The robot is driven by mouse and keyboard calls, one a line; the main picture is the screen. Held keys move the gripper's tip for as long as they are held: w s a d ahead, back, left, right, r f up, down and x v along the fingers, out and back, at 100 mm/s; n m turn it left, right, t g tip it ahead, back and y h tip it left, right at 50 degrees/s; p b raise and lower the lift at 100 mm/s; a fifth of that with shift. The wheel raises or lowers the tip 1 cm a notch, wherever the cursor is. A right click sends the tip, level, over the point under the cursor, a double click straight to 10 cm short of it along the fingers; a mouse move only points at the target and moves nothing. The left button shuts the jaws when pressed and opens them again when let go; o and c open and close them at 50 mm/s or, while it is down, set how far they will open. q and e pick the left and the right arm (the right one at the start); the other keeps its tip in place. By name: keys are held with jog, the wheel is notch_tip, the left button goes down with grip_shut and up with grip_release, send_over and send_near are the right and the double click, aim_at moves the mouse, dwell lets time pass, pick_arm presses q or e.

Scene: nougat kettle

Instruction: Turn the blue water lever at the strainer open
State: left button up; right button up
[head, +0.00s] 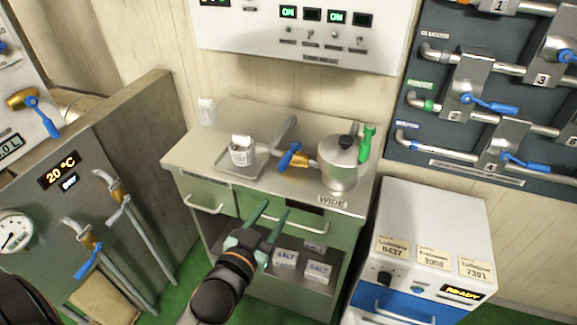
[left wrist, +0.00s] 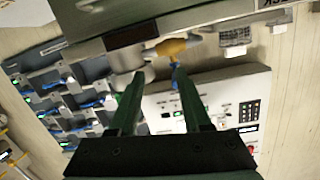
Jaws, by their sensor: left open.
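The blue water lever (head: 288,156) sits on a brass valve (head: 301,161) on the pipe at the left side of the metal strainer (head: 341,172), on the steel counter. In the left wrist view the lever (left wrist: 174,74) and the brass valve (left wrist: 177,46) show beyond the fingers. My left gripper (head: 273,209) is open and empty, in front of the counter's front edge and below the lever, apart from it. It also shows in the left wrist view (left wrist: 157,76), its fingers spread. My right gripper is not in view.
A cup (head: 242,152) stands on a tray (head: 236,172) left of the lever. Other blue levers are on the right wall panel (head: 489,106) and the left cabinet (head: 88,262). Salt boxes (head: 286,259) lie on the shelf below.

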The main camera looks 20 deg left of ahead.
aim_at(289, 154)
pick_arm(q)
jog(key=shift+o, duration=0.3)
jog(key=shift+t+y, duration=0.5)
jog(key=shift+t, duration=0.3)
jog(key=r, duration=0.1)
jog(key=a+r, duration=0.1)
jog(key=r, duration=0.1)
jog(key=w+r, duration=0.1)
jog(key=shift+w+a+r, duration=0.1)
jog(key=shift+a+r, duration=0.1)
jog(key=shift+r, duration=0.05)
jog(key=w, duration=0.8)
jog(key=w+a, duration=0.1)
jog(key=w, duration=0.3)
jog(key=shift+w, duration=0.1)
jog(key=shift+c, duration=0.3)
grip_shut()
